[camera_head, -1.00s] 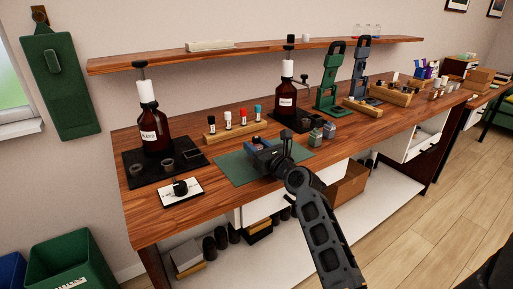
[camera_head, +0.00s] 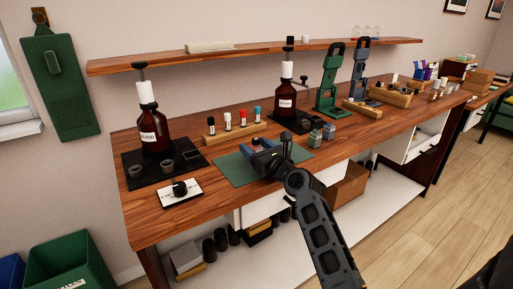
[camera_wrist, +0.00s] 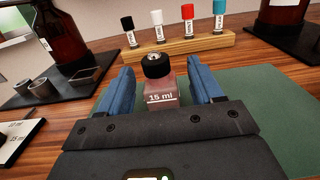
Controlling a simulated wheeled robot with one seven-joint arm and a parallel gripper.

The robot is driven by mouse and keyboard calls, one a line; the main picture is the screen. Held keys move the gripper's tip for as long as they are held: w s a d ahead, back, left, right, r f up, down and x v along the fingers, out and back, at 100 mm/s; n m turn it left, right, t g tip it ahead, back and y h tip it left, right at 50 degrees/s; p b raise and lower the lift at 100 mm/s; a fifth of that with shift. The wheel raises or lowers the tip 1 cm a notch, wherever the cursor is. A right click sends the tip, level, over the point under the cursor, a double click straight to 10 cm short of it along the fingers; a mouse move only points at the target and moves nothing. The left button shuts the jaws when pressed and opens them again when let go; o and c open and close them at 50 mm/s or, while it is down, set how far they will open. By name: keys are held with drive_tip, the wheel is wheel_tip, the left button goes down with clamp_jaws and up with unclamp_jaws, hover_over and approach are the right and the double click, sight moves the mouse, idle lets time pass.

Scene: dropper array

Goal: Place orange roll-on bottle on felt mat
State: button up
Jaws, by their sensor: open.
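A squat pinkish-orange bottle (camera_wrist: 161,91) labelled "15 ml" stands upright between the fingers of my gripper (camera_wrist: 160,75) in the wrist view. It has a black collar and a pale, ball-like top. It appears to stand on the green felt mat (camera_wrist: 272,105), though its base is hidden by my gripper. My gripper is open, with a blue finger on each side of the bottle and a visible gap at each side. In the head view my gripper (camera_head: 265,150) is low over the mat (camera_head: 234,173), and the bottle is hidden there.
A wooden rack (camera_head: 236,133) with small vials capped black, white, red and teal stands behind the mat. Brown pump bottles (camera_head: 154,131) stand on black trays. Two small grey-green bottles (camera_head: 315,138) stand right of the mat. A white card (camera_head: 180,194) lies at left.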

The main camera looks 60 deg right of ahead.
drive_tip(key=shift+s+f, duration=0.1)
drive_tip(key=shift+f, duration=0.75)
drive_tip(key=shift+r, duration=0.4)
drive_tip(key=r+v, duration=0.1)
drive_tip(key=v, duration=1.1)
drive_tip(key=s+a+f+n+y, duration=0.1)
drive_tip(key=s+a+f+n, duration=0.15)
drive_tip(key=a+n, duration=0.45)
drive_tip(key=s+a+f+n+y, duration=0.2)
drive_tip(key=s+a+n, duration=0.1)
drive_tip(key=a+n, duration=0.4)
drive_tip(key=s+a+f+n+y, duration=0.1)
drive_tip(key=s+a+f+n, duration=0.1)
drive_tip(key=a+n, duration=0.45)
drive_tip(key=s+a+r+n+y, duration=0.2)
drive_tip(key=s+a+n, duration=0.4)
drive_tip(key=n, duration=0.5)
drive_tip(key=s+a+r+n+y, duration=0.3)
drive_tip(key=s+a+n, duration=0.3)
drive_tip(key=n, duration=0.4)
drive_tip(key=shift+s+a+n+g+y, duration=0.2)
drive_tip(key=shift+a+n+g+y, duration=0.15)
drive_tip(key=shift+a, duration=0.55)
